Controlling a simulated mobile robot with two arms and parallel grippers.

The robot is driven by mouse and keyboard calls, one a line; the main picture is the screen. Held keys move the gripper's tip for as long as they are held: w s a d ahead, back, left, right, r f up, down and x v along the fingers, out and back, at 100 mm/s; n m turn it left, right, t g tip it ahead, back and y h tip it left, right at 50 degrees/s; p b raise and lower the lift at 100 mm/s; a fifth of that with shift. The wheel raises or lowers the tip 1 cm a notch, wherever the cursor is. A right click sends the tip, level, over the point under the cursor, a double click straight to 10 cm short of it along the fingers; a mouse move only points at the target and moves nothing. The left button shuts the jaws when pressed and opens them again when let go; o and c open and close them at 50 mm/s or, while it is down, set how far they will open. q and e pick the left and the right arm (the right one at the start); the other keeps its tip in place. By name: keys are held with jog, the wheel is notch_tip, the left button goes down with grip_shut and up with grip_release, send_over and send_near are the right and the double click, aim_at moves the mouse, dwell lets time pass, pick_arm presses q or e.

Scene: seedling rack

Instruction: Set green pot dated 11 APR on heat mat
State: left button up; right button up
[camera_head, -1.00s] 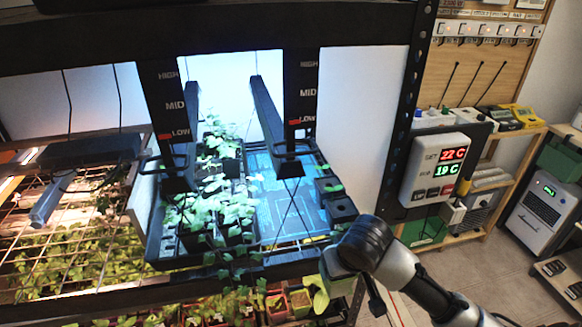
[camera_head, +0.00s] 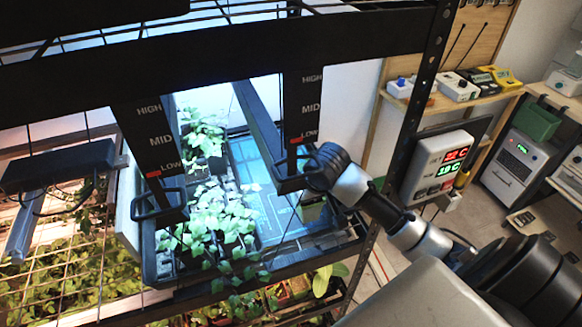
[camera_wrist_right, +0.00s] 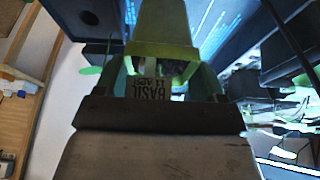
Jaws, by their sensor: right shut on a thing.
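My right gripper (camera_head: 318,182) is inside the lit rack bay, shut on a green pot (camera_head: 311,209). In the right wrist view the pot (camera_wrist_right: 162,28) sits between the fingers, and its label (camera_wrist_right: 152,88) reads BASIL with a partly legible line that looks like 11 APR. The blue heat mat (camera_head: 252,172) lies on the shelf, lit from above. The pot is over the mat's right part; I cannot tell whether it touches the mat. My left gripper is out of view.
Seedling trays with leafy plants (camera_head: 215,222) stand left of the mat. A lamp bar with a black handle (camera_head: 290,180) hangs close to my right gripper. The rack's front rail and right post (camera_head: 425,90) border the bay. A temperature controller (camera_head: 440,165) is on the right.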

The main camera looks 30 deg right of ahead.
jog(key=w+d+f+p, duration=0.1)
jog(key=w, duration=0.2)
jog(key=w+f+p, duration=0.1)
jog(key=w, duration=0.3)
jog(key=w+d+f+p, duration=0.1)
jog(key=w+p, duration=0.1)
jog(key=w, duration=0.2)
jog(key=shift+w+d+f, duration=0.25)
jog(key=shift+d+f, duration=0.05)
jog(key=shift+f, duration=0.1)
jog(key=shift+f, duration=0.15)
jog(key=o, duration=1.3)
jog(key=shift+c, duration=0.2)
